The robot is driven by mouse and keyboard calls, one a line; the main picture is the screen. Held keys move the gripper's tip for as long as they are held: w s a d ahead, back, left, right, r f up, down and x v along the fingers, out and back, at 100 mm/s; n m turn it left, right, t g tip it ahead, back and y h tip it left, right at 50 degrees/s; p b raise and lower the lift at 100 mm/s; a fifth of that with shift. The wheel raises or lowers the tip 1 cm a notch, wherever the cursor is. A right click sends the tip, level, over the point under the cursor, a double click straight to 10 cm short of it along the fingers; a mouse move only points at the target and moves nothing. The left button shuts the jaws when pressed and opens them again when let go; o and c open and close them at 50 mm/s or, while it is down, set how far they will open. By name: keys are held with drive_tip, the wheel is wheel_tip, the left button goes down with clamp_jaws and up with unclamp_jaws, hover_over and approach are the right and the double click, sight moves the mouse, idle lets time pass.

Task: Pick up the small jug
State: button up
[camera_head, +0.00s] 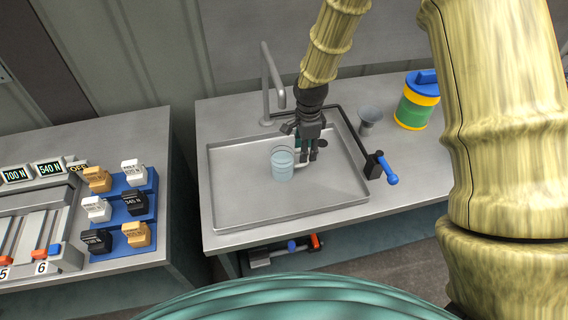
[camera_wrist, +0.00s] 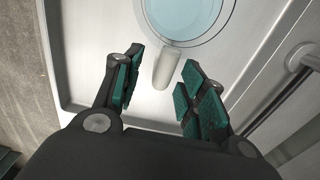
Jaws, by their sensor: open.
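The small jug (camera_head: 283,165) is a clear, light-blue vessel standing upright in the shallow metal tray (camera_head: 232,210). A pale handle sticks out from its right side. In the wrist view the jug (camera_wrist: 185,14) is at the top, cut off by the edge, with its pale handle (camera_wrist: 167,68) pointing down toward the gap between my fingers. My gripper (camera_head: 309,154) is over the tray, just right of the jug, at the handle's side. In the wrist view my gripper (camera_wrist: 155,88) is open with green-padded fingers apart and nothing gripped between them.
A grey faucet (camera_head: 268,85) rises behind the tray. A dark pipe with a blue-handled valve (camera_head: 389,174) runs along the tray's right side. A grey funnel (camera_head: 369,117) and a yellow-green canister (camera_head: 416,102) stand at the back right. Labelled blocks (camera_head: 134,202) sit on the left bench.

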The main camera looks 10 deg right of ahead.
drive_tip(key=shift+d+f+p, duration=0.1)
drive_tip(key=shift+f+p, duration=0.6)
drive_tip(key=shift+f, duration=1.2)
drive_tip(key=shift+c, duration=0.5)
drive_tip(key=shift+w, duration=0.1)
clamp_jaws()
